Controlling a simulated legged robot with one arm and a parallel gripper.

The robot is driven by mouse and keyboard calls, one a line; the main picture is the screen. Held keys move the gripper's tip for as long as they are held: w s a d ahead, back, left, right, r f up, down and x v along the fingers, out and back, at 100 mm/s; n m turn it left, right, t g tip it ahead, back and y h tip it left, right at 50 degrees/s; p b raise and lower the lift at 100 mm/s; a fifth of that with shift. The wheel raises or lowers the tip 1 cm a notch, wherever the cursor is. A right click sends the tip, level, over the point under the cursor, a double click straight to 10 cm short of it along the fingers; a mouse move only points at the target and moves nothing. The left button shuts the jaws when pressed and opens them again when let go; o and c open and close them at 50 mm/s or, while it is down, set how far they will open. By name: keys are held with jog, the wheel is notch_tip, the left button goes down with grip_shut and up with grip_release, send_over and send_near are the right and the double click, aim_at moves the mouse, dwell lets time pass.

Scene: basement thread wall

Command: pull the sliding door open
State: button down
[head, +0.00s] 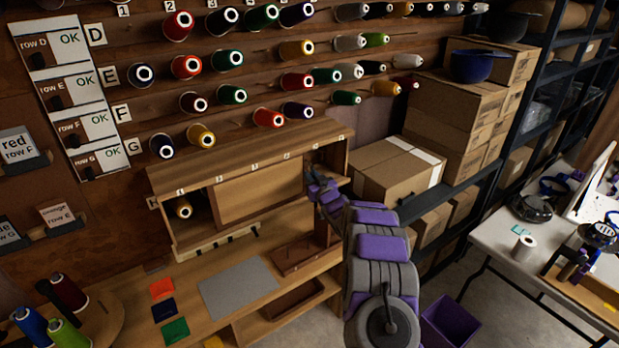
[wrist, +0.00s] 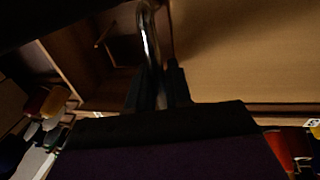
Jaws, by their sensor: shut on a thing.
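The wooden cabinet (head: 240,142) hangs low on the thread wall, with a light wood sliding door panel (head: 258,190) across its middle. Left of the panel the cabinet is open and a spool (head: 183,207) shows inside. My gripper (head: 318,182) is at the right part of the cabinet front. In the wrist view my gripper (wrist: 160,92) is shut on a curved metal handle (wrist: 149,40), which stands between the fingers. A wide light wood surface (wrist: 240,50) fills the right of that view. The handle is hidden behind my gripper in the head view.
Thread spools on pegs (head: 235,95) fill the wall above. A bench (head: 215,320) with a grey mat (head: 240,288) and coloured squares lies below. A cardboard box (head: 395,172) on a shelf is close to the right of my arm. A purple bin (head: 450,320) stands on the floor.

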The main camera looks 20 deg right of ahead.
jog(key=c, duration=1.2)
grip_release()
jog(key=shift+s, duration=0.15)
jog(key=s, duration=0.5)
jog(key=s+d+p, duration=0.1)
jog(key=s, duration=0.5)
jog(key=s+d+p, duration=0.1)
jog(key=s, duration=0.5)
